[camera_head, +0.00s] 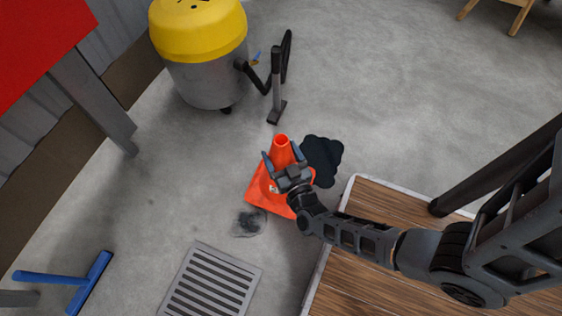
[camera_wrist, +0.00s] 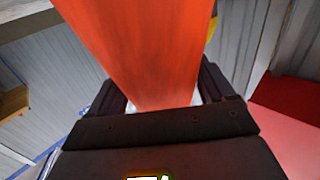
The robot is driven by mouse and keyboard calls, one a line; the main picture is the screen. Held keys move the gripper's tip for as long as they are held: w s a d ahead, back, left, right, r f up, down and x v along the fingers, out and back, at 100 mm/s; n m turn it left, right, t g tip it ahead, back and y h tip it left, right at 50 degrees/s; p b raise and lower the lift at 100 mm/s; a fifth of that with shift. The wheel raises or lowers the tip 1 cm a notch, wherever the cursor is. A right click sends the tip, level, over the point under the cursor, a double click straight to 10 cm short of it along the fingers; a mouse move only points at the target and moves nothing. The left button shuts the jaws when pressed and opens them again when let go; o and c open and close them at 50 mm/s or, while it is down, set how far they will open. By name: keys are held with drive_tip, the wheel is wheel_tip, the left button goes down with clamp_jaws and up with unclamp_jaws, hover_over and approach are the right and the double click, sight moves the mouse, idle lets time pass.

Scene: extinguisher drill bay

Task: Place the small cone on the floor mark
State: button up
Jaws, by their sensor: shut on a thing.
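The small orange cone (camera_head: 261,197) stands upright near the middle of the head view, with its square base low over or on the floor; I cannot tell which. My gripper (camera_head: 282,152) is shut on its upper body, one finger on each side. In the wrist view the orange cone (camera_wrist: 145,50) fills the space between the dark jaws. No clearly drawn floor mark shows. A black patch (camera_head: 322,160) lies just right of the cone, and a grey smudge (camera_head: 249,222) lies at its lower left. The floor under the cone is hidden.
A yellow-topped grey vacuum (camera_head: 206,75) with a hose and floor nozzle (camera_head: 277,112) stands behind the cone. A floor grate (camera_head: 211,284) and a blue squeegee (camera_head: 90,282) lie at the lower left. A wooden platform (camera_head: 350,275) is at right. Open floor spreads at upper right.

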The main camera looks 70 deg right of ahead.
drive_tip(key=shift+f+b, duration=1.3)
drive_tip(key=shift+f, duration=0.6)
drive_tip(key=shift+f, duration=0.2)
drive_tip(key=o, duration=1.7)
drive_tip(key=shift+r, duration=0.1)
